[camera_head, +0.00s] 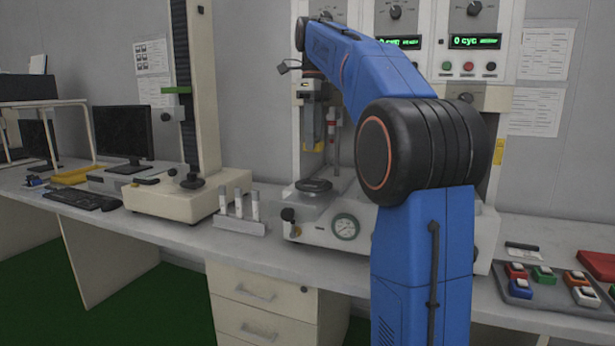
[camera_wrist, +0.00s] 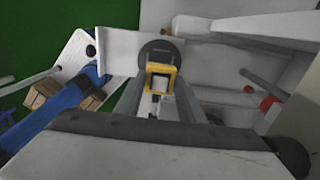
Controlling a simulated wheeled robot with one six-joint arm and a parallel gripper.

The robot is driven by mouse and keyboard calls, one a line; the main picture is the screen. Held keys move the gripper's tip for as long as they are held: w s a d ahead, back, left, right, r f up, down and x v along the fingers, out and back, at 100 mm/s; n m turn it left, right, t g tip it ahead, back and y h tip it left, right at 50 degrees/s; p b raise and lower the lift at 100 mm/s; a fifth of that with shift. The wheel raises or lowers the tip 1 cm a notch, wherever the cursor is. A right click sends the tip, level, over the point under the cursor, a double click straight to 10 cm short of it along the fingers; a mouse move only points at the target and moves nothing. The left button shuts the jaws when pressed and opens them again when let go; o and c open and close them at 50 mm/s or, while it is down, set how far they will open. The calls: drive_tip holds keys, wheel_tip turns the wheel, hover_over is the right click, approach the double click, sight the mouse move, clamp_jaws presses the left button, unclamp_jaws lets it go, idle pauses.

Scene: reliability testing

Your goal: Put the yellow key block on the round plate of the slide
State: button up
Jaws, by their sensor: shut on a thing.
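The yellow key block (camera_wrist: 160,71) is held between the two fingers of my gripper (camera_wrist: 158,92) in the wrist view. It has a white or pale part at its middle. The dark round plate of the slide (camera_wrist: 158,48) shows just beyond the block, partly covered by it. In the head view my gripper (camera_head: 312,135) hangs in front of the test machine, above the black round plate (camera_head: 314,185), with a clear gap between them. The block is small in that view, with a bit of yellow showing near the gripper's end.
A pressure gauge (camera_head: 345,226) is on the machine's base below the plate. A rack with white cylinders (camera_head: 239,208) stands left of it. A tray of coloured key blocks (camera_head: 545,285) lies at the right. A tall test stand (camera_head: 196,95) is farther left.

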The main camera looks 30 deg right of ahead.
wheel_tip(320, 180, down, 9)
drive_tip(key=shift+f, duration=0.1)
idle(0.4)
drive_tip(key=shift+f, duration=0.1)
drive_tip(key=o, duration=1.1)
wheel_tip(320, 180, up, 12)
drive_tip(key=shift+r, duration=0.2)
drive_tip(key=shift+s, duration=0.15)
